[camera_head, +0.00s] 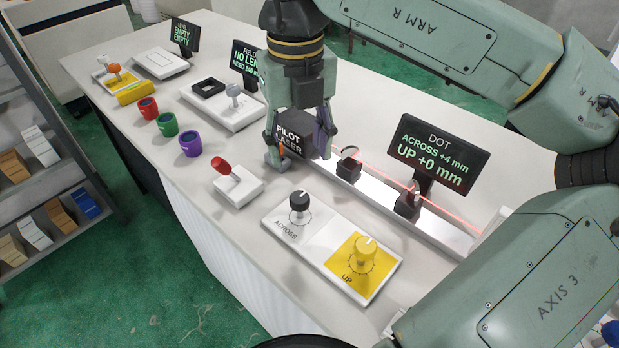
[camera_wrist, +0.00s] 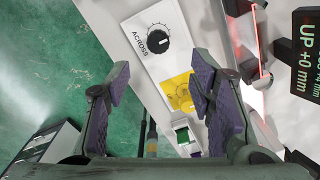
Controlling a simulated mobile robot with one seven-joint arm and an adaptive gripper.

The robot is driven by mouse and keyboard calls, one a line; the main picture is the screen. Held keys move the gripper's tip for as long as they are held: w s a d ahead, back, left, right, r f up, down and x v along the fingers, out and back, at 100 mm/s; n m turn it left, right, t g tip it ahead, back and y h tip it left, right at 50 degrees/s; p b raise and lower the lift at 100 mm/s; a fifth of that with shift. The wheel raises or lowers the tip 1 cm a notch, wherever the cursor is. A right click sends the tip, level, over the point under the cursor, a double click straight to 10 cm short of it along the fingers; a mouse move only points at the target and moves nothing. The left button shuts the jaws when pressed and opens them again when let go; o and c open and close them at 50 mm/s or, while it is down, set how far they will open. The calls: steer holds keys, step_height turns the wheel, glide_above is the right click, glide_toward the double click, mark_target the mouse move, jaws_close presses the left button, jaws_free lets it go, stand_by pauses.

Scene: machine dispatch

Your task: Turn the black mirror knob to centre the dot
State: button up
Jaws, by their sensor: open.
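The black knob (camera_head: 299,201) stands on the white ACROSS half of a knob panel (camera_head: 318,226), and it also shows in the wrist view (camera_wrist: 157,38). A yellow knob (camera_head: 365,250) stands on the yellow UP half beside it. The DOT display (camera_head: 433,154) reads ACROSS +4 mm and UP +0 mm. My gripper (camera_head: 298,158) is open and empty, above the table and behind the black knob in the head view. In the wrist view its purple-padded fingers (camera_wrist: 165,100) are spread wide, and the black knob lies beyond them, not between them.
A red-handled lever (camera_head: 232,180) stands left of the panel. The pilot laser (camera_head: 292,137) and a rail (camera_head: 400,219) with mounts and a red beam lie behind it. Red, green and purple cups (camera_head: 191,144) stand further left. My arm covers the right side.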

mark_target(299, 197)
step_height(299, 197, down, 11)
steer(key=shift+s+a+r+p, duration=0.1)
steer(key=shift+a+r+p, duration=0.05)
steer(key=shift+p, duration=0.85)
steer(key=shift+c, duration=0.3)
steer(key=c, duration=1.1)
